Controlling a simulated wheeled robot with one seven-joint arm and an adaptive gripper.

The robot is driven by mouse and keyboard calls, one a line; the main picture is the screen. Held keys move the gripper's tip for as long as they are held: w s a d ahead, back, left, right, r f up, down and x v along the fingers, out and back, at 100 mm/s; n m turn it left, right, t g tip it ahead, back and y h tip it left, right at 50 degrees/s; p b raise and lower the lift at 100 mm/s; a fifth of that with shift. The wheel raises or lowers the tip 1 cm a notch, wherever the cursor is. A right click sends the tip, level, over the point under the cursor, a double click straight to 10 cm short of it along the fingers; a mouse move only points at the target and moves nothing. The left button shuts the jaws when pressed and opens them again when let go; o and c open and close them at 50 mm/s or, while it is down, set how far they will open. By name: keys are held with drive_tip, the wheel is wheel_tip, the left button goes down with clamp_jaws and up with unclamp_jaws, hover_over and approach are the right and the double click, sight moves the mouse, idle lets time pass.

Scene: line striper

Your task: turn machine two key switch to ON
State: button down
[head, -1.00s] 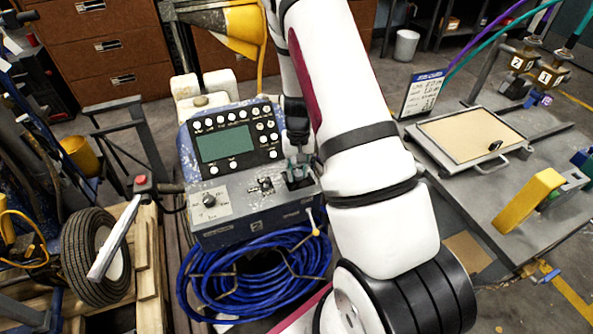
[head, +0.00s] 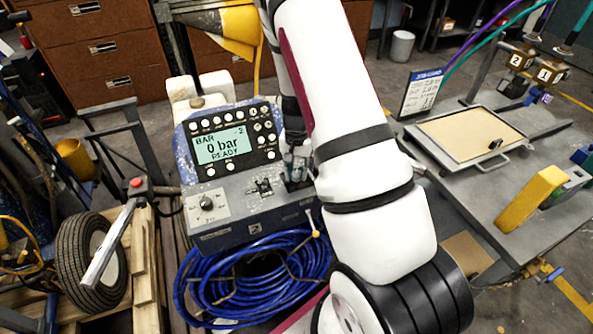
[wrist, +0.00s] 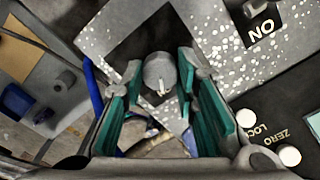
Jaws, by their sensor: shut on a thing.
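The machine two console (head: 225,205) stands left of my arm, with a "2" on its front. My gripper (head: 297,168) is at the right end of the console's sloped panel. In the wrist view its teal finger pads (wrist: 158,105) are shut on the grey key switch (wrist: 160,72), one on each side. The "ON" label (wrist: 262,28) shows beyond it at the upper right. In the head view the key switch is hidden by my gripper.
A rotary knob (head: 207,203) and a small lever switch (head: 264,185) are left of my gripper on the panel. A blue hose coil (head: 250,280) hangs below. A grey bench (head: 500,205) with a framed tan board (head: 470,138) stands at the right.

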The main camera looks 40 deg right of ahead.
sight(296, 173)
drive_tip(key=c, duration=1.2)
unclamp_jaws()
drive_tip(key=shift+c, duration=0.2)
wheel_tip(296, 173, up, 12)
